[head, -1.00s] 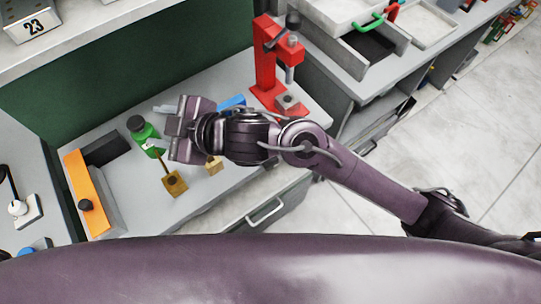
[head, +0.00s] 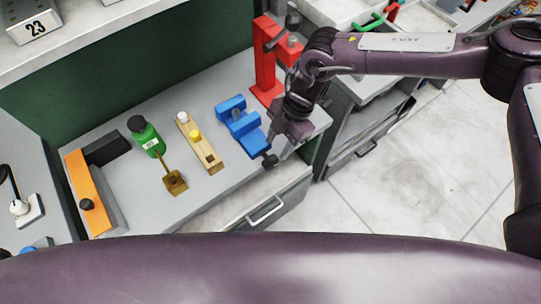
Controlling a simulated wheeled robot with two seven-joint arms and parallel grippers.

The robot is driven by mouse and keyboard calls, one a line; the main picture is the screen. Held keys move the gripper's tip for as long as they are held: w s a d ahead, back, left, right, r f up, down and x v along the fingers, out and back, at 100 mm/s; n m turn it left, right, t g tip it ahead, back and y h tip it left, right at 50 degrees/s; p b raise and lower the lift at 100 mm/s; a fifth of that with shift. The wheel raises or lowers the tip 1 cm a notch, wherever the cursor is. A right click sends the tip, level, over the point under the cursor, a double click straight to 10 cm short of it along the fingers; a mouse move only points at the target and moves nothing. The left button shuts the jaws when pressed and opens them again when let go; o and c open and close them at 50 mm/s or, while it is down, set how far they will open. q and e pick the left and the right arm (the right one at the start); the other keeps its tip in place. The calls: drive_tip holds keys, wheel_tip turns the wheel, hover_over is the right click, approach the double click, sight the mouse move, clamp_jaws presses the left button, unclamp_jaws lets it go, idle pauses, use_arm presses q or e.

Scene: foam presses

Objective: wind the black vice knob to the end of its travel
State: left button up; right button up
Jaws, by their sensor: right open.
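The blue vice (head: 238,118) sits on the grey bench (head: 216,188), right of its middle. Its black knob (head: 270,160) is at the vice's near end, close to the bench's front edge. My right gripper (head: 277,151) is open, pointing down towards the camera's side, with its fingers at the knob. I cannot tell whether the fingers touch the knob or straddle it. My left gripper is not in view.
A red press (head: 265,67) stands just behind my right arm. Left of the vice are a wooden block with knobs (head: 204,149), a brass piece (head: 174,182), a green bottle (head: 146,136) and an orange block (head: 82,181). A drawer handle (head: 266,211) sticks out below the bench front.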

sight(270, 159)
drive_tip(key=p+x, duration=0.1)
drive_tip(key=x, duration=0.5)
drive_tip(key=shift+s+a+f, duration=0.1)
drive_tip(key=shift+a+f, duration=0.05)
drive_tip(key=shift+c, duration=0.2)
clamp_jaws()
drive_tip(key=shift+a+p, duration=0.1)
drive_tip(key=shift+p, duration=0.25)
